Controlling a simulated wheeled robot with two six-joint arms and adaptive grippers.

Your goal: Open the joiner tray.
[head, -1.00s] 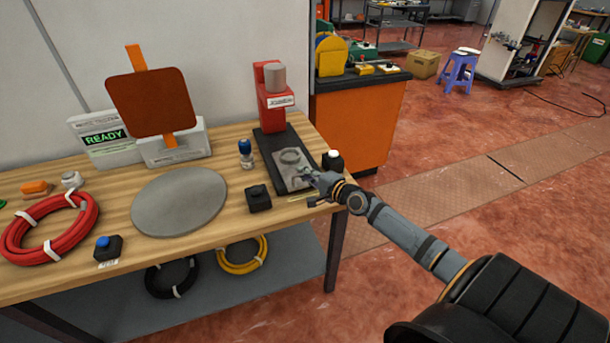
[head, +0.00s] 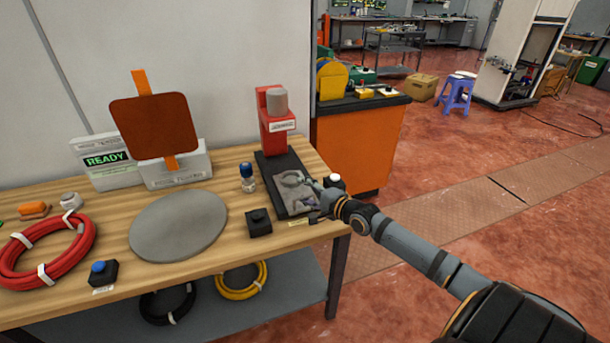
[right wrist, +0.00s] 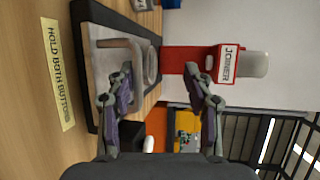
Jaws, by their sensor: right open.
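The joiner (head: 278,130) is a red upright press with a grey cylinder on top, standing at the right end of the wooden bench. Its long black base (head: 272,180) runs toward the bench front and carries the grey joiner tray (head: 290,197), with a ring-shaped part on it. In the right wrist view the tray (right wrist: 103,70) lies at the left, with a light raised bar at one side. My right gripper (head: 313,190) is open beside the tray's right side. One finger overlaps the tray in the wrist view (right wrist: 162,85); I cannot tell whether it touches. My left gripper is out of view.
A black button box (head: 258,224) stands left of the base, and a dark item with a white top (head: 334,182) stands right of it. A yellow "hold both buttons" label (right wrist: 60,75) lies on the bench. A grey round plate (head: 180,225) is further left.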

